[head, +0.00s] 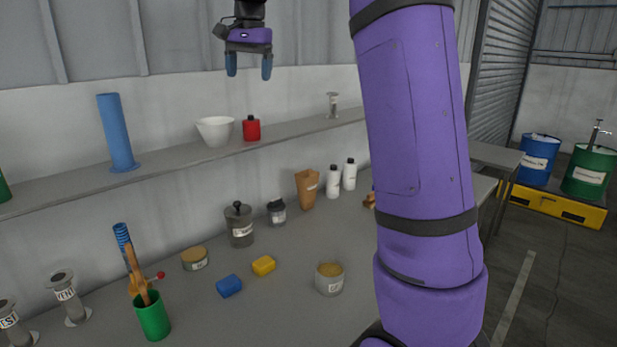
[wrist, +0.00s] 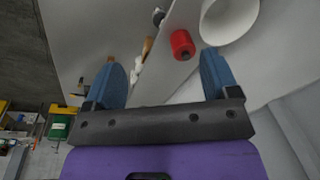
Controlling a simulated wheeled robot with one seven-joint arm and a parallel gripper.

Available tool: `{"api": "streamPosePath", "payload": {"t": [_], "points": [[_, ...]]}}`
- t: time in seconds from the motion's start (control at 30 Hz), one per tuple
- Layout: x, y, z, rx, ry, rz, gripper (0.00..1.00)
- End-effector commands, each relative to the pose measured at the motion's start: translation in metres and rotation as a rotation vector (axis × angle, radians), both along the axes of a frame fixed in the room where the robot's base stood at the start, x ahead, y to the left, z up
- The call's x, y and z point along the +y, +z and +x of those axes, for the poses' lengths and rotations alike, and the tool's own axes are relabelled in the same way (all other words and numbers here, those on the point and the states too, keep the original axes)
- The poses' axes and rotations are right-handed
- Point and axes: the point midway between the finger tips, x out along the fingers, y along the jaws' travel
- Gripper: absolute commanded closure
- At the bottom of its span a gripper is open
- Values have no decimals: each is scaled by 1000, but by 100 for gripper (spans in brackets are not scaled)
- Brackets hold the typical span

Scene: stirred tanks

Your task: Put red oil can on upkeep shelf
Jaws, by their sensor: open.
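The red oil can (head: 251,128) stands upright on the grey wall shelf (head: 290,132), just right of a white bowl. It also shows in the wrist view (wrist: 182,44), between and beyond the two blue fingers. Nothing in view labels this shelf as the upkeep shelf. My gripper (head: 249,68) is open and empty, pointing down above the shelf, over the red can in the head view and apart from it. In the wrist view my gripper (wrist: 163,80) has clear space between its fingers.
The white bowl (head: 215,131) stands left of the can, with a blue cylinder (head: 116,132) further left. A small metal-and-glass item (head: 332,105) stands to the right. The bench below holds jars, bottles, blue and yellow blocks and a green cup (head: 152,316).

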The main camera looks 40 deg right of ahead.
Motion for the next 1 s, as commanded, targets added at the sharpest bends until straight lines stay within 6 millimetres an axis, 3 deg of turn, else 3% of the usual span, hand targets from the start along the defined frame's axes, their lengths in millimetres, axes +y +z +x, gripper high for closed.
{"api": "streamPosePath", "payload": {"t": [0.03, 0.23, 0.47, 0.8, 1.0], "points": [[9, 5, -20, -18, 42, -5, 19], [41, 4, -91, -85, 220, -35, 19], [74, -15, -175, -160, 427, -90, 19], [109, -81, -294, -260, 728, -198, 19], [118, -121, -339, -297, 851, -256, 19]]}}
